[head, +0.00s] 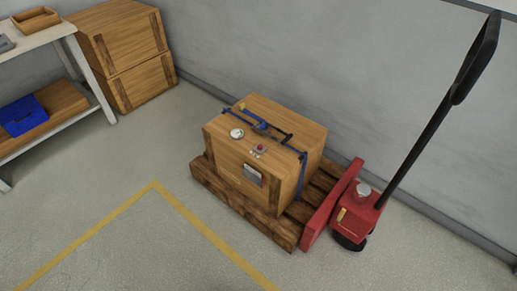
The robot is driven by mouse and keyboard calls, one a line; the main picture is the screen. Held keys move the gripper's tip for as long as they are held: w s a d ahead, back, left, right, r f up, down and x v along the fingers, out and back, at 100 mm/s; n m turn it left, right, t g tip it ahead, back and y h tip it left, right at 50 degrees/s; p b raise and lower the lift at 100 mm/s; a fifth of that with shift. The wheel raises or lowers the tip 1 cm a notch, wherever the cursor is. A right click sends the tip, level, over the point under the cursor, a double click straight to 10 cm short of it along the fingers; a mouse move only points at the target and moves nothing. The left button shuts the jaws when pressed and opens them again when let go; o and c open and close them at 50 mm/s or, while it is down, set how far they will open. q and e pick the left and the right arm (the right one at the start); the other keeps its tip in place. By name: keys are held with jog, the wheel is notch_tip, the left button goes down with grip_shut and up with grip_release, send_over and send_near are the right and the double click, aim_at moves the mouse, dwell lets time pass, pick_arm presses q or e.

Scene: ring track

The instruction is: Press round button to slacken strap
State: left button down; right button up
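A wooden crate (230,158) stands on a wooden pallet (238,200) in the middle of the head view. A blue strap (301,176) runs over the crate's top and down its side, with a blue and black fitting (262,127) on top. A small red round button (260,147) sits on a small grey plate on the crate's top. A round white disc (237,133), perhaps a dial, lies to its left. A grey plate (252,174) is on the crate's front. Neither of my grippers is in view.
A red pallet jack (364,212) with a long black handle (430,135) stands right of the pallet. Stacked wooden crates (125,60) and a shelf table (45,38) with a blue item (22,115) are at the left. The floor inside the yellow line (205,228) is clear.

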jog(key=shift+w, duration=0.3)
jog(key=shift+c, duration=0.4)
